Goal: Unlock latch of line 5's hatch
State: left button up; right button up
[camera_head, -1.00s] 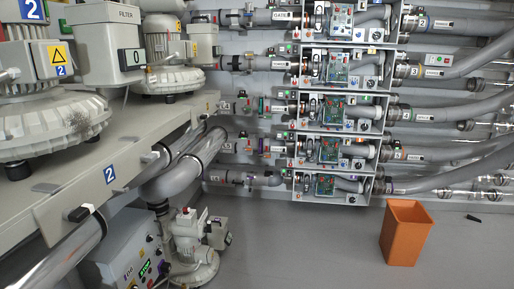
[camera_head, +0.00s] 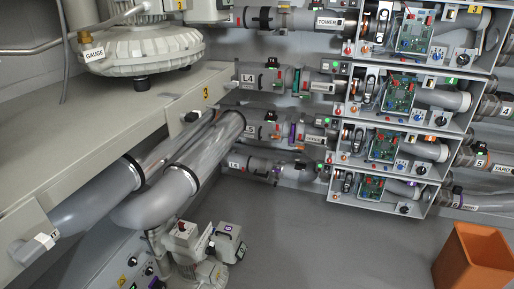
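Several grey pipe lines run along the back wall into open boxes. A pipe section (camera_head: 262,131) carries a label that seems to read L5, partly hidden by the clear elbow pipe in front. A black handle (camera_head: 269,117) sits on top of it, and a purple strip (camera_head: 292,133) stands to its right. The lowest pipe section (camera_head: 258,168) has a label too small to read surely. A tag reading 5 (camera_head: 480,162) is at the right. I cannot make out the latch or whether it is locked. Neither of my grippers is in view.
A bench (camera_head: 120,120) with a blower (camera_head: 140,50) fills the left, with large clear pipes (camera_head: 205,150) below its edge. A small pump (camera_head: 190,245) stands on the floor. An orange bin (camera_head: 474,255) is at the lower right. The floor (camera_head: 340,240) between is clear.

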aim_at(275, 136)
jog(key=i+l+z, duration=0.2)
jog(key=i, duration=0.3)
jog(key=i+u, duration=0.1)
jog(key=u, duration=0.45)
jog(key=i+l+u, duration=0.3)
jog(key=i+l, duration=0.2)
jog(key=i+l+u, duration=0.3)
jog(key=i+l, duration=0.35)
